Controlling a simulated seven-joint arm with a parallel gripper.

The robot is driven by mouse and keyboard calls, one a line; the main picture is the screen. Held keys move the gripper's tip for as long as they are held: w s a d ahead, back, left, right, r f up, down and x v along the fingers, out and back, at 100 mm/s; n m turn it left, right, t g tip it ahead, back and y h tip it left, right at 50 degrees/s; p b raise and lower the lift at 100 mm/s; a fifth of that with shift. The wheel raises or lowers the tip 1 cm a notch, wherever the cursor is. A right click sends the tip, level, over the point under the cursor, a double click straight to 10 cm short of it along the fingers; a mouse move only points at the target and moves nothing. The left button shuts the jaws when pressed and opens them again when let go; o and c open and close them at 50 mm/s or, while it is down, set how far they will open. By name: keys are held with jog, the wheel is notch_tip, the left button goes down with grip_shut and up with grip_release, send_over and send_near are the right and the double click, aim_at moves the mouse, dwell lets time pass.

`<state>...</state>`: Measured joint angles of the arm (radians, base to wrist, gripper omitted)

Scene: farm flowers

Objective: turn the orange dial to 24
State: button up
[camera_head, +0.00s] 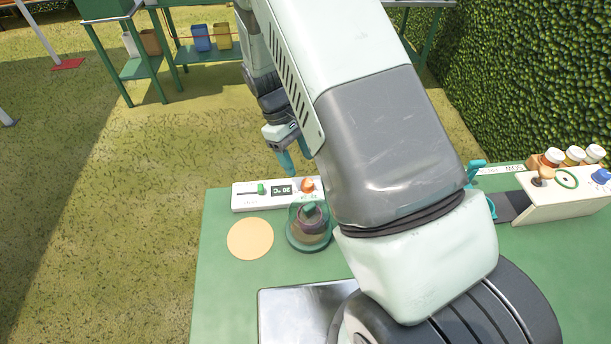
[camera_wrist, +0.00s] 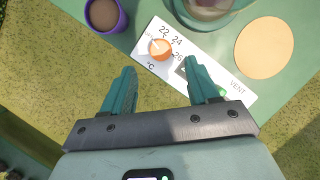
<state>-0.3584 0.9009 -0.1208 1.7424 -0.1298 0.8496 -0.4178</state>
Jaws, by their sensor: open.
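The orange dial (camera_head: 307,185) sits on a white control panel (camera_head: 240,205) at the back edge of the green table, partly behind my arm. In the wrist view the orange dial (camera_wrist: 160,49) shows with printed numbers 22, 24 and 26 around it. The panel's small dark display (camera_head: 282,189) seems to read 20 °C. I cannot tell exactly where the dial points. My gripper (camera_head: 292,165) is open and empty, just behind and above the panel. In the wrist view my gripper (camera_wrist: 160,68) has its fingers apart, with the dial ahead between the tips, and no contact shows.
A green vent slider (camera_head: 261,188) is on the panel's left. A glass cloche (camera_head: 296,238) over a pot and a round tan mat (camera_head: 250,238) stand close in front. A purple pot (camera_wrist: 106,16) is near the panel. A slanted box with bottles (camera_head: 560,195) is at right.

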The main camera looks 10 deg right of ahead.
aim_at(307, 181)
jog(key=x, duration=0.6)
jog(key=shift+s+d+f, duration=0.1)
jog(key=shift+f, duration=0.15)
jog(key=c, duration=1)
